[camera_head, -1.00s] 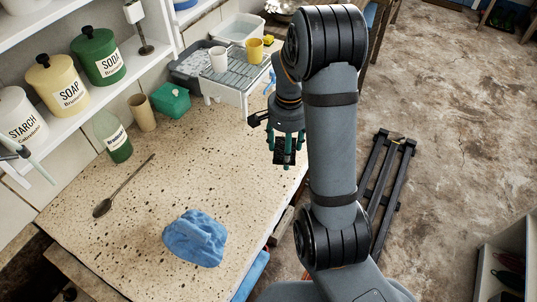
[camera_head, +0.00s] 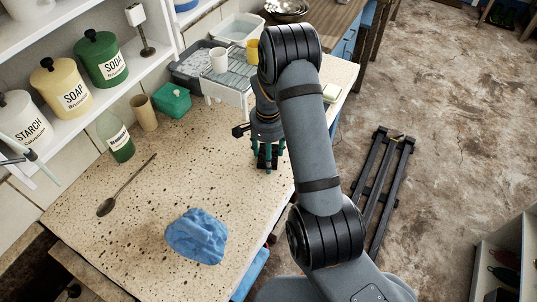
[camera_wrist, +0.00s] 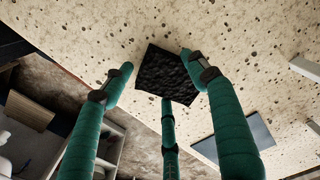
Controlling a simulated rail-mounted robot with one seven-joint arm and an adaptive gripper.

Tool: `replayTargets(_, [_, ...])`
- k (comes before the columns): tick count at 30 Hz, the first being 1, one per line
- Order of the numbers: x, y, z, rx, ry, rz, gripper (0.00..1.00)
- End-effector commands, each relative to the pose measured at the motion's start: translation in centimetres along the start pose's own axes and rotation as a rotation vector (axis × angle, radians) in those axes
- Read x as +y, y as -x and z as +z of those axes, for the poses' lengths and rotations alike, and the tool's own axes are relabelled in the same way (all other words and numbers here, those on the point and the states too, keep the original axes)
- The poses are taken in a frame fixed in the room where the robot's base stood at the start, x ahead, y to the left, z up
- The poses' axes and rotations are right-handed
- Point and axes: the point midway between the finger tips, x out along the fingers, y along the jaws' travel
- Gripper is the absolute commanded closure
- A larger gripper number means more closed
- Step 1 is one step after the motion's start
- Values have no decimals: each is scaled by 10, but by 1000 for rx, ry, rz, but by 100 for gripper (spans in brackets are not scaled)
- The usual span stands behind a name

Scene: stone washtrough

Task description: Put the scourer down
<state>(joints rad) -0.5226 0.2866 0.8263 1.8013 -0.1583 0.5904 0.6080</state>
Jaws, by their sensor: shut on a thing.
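The scourer is a black, rough square pad (camera_wrist: 167,75), seen in the wrist view between my gripper's green fingers. My gripper (camera_head: 267,160) points down over the right part of the speckled stone counter (camera_head: 165,180) and is shut on the scourer. In the head view the scourer shows only as a dark patch among the fingertips. I cannot tell whether it touches the counter or hangs just above it.
A crumpled blue cloth (camera_head: 196,236) and a spoon (camera_head: 125,186) lie on the counter. A green bottle (camera_head: 116,138), a tan cup (camera_head: 143,113) and a green box (camera_head: 173,101) stand along the wall. A rack with a white cup (camera_head: 219,60) stands behind. The counter's middle is clear.

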Motion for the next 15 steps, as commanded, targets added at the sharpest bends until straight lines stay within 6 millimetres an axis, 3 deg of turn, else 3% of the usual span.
replayTargets(4, [0,-5,0,0,0,0,84])
replayTargets(5, [0,-4,0,-1,0,0,42])
replayTargets(15, [0,-3,0,-1,0,1,23])
